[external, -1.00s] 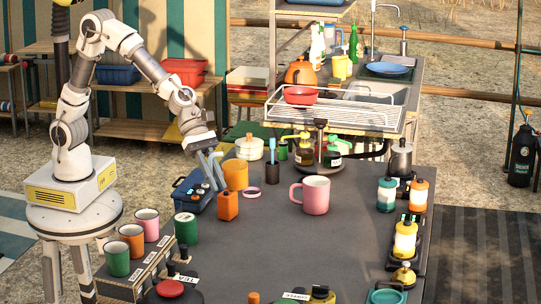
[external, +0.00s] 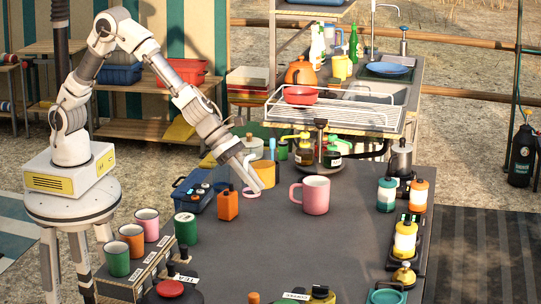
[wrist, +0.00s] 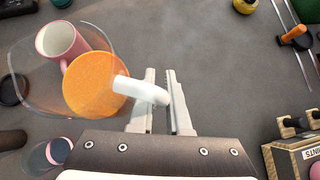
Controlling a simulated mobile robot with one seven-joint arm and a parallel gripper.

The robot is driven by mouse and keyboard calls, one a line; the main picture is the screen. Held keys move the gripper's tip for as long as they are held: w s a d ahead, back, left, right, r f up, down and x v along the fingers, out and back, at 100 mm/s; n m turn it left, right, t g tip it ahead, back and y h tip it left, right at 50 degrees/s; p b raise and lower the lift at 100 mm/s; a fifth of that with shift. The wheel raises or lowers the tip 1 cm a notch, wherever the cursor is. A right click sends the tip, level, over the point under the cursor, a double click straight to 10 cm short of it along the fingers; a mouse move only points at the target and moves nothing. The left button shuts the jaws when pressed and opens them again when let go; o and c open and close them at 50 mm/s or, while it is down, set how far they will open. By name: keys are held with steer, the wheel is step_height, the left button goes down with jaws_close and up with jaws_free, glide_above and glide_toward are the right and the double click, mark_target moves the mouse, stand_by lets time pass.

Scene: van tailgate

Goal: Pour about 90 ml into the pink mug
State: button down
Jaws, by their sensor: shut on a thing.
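The pink mug (external: 316,195) stands upright on the dark tabletop, right of my gripper. It also shows at the upper left of the wrist view (wrist: 58,42), partly behind a clear jug. The clear jug (external: 264,174) holds orange liquid and has a white handle. My gripper (external: 252,175) is shut on that handle; the wrist view shows the handle between the fingers (wrist: 160,98). The jug is left of the mug, apart from it in the external view. It looks about upright, and no stream shows. The inside of the mug is largely out of sight in the external view.
An orange bottle (external: 228,205) and a blue toolbox (external: 194,190) stand to the left. A round tray (external: 319,170) with pump bottles is behind the mug. The table in front of the mug is clear.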

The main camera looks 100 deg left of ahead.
steer(key=w+d+f+n+y+p, duration=0.1)
steer(key=w+f+p, duration=0.1)
steer(key=w, duration=0.3)
steer(key=w+d+f+n+y+p, duration=0.1)
steer(key=w+f+n+p, duration=0.1)
steer(key=w+p, duration=0.2)
steer(key=w+d+f+n+y+p, duration=0.1)
steer(key=w+d+f+p, duration=0.1)
steer(key=w, duration=0.5)
steer(key=shift+f+n+y+p, duration=0.35)
steer(key=shift+f+p, duration=0.25)
steer(key=shift+p, duration=0.3)
steer(key=shift+w+a+f+n+y+p, duration=0.1)
steer(key=shift+a+f+n+y+p, duration=0.15)
steer(key=shift+f, duration=0.2)
steer(key=shift+w+a+f+n+y+p, duration=0.1)
steer(key=shift+a+f+n+p, duration=0.15)
steer(key=shift+f, duration=0.2)
steer(key=shift+d, duration=0.1)
